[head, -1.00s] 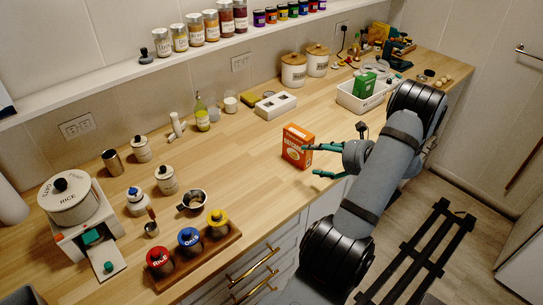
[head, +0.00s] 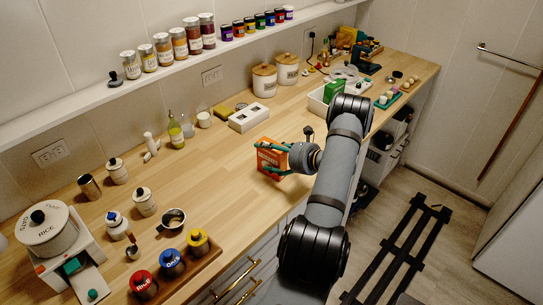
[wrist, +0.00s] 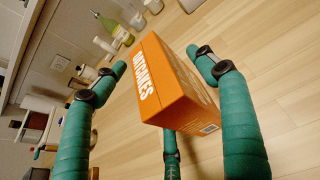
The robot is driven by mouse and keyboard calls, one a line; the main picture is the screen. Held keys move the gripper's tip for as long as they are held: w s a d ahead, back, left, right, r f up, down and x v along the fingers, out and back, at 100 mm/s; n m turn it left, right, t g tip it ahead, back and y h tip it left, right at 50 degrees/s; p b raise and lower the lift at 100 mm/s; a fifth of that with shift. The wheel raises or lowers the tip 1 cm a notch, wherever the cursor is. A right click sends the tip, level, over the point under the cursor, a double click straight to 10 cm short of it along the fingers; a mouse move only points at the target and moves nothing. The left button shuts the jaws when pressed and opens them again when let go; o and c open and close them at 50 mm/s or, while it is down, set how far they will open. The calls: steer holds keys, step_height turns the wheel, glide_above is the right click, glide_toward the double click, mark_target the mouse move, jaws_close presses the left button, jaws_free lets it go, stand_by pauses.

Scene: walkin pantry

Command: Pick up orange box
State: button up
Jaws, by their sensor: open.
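The orange box (head: 270,161) stands upright on the wooden counter near its front edge. It shows large in the wrist view (wrist: 172,88), with white lettering on its narrow side. My gripper (head: 266,158) is open with its teal fingers around the box. In the wrist view, my gripper (wrist: 160,62) has one finger on the left of the box and one on the right, with gaps visible on both sides. A third finger shows below, close to the box's lower edge. The head view does not show whether any finger touches the box.
A white tray (head: 316,105) with a green box (head: 333,91) stands behind my arm. A white rectangular holder (head: 249,118) is farther back. A wooden rack (head: 214,254) with red, blue and yellow-lidded jars is at the front left.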

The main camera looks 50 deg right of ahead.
steer(key=shift+c, duration=1.3)
steer(key=c, duration=1.1)
steer(key=shift+c, duration=0.5)
